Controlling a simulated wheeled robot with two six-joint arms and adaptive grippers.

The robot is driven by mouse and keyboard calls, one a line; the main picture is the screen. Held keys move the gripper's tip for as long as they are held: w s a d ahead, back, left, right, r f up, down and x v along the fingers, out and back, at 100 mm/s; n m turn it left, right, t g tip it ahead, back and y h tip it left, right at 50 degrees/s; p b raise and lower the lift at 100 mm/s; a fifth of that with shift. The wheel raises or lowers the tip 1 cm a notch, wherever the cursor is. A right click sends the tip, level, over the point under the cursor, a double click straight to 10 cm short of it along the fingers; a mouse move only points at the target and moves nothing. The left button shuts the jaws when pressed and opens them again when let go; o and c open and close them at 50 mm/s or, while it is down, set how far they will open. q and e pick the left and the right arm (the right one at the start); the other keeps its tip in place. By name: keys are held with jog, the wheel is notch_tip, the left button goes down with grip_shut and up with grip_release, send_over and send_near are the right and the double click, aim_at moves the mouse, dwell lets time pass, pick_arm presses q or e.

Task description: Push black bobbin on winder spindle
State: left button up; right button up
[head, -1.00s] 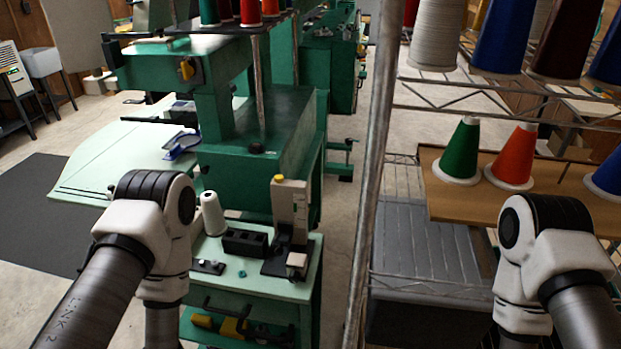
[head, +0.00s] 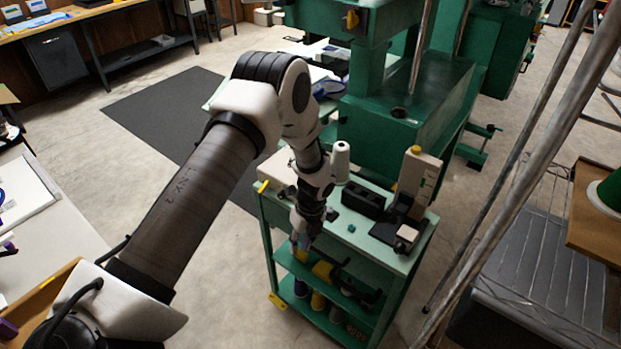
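The winder (head: 418,180) stands at the right end of the green cart's pale top (head: 380,239). It is a cream upright with a yellow knob, on a black base with a small white block in front. I cannot make out its spindle. A black slotted block (head: 363,202) sits left of it, with a small teal piece (head: 351,228) in front. I cannot pick out the black bobbin. My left gripper (head: 301,243) points down at the cart's front edge, left of the teal piece. Its fingers are small and dark, so their opening is unclear. My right gripper is out of view.
A white thread cone (head: 341,163) stands behind the black block. The cart's lower shelf holds a yellow item (head: 322,270) and several spools. A green machine (head: 410,115) stands behind. A metal wire rack (head: 540,255) is at right, a white table (head: 40,235) at left.

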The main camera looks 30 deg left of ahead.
pick_arm(q)
jog(key=w+a+r, duration=0.1)
jog(key=w+r, duration=0.2)
jog(key=w+a+r+t, duration=0.1)
jog(key=w+r, duration=0.2)
jog(key=w+a+r+t+p, duration=0.1)
jog(key=w+a+r, duration=0.1)
jog(key=w+r, duration=0.1)
jog(key=shift+w+y, duration=0.2)
jog(key=shift+y, duration=0.1)
notch_tip(320, 180, up, 4)
jog(key=w+a+t, duration=0.1)
jog(key=w, duration=0.1)
jog(key=f, duration=0.2)
jog(key=f+p, duration=0.1)
jog(key=f, duration=0.2)
jog(key=w+a+f+p, duration=0.1)
jog(key=f, duration=0.1)
jog(key=shift+f, duration=0.15)
grip_shut()
jog(key=shift+r+p, duration=1.15)
jog(key=shift+r, duration=0.6)
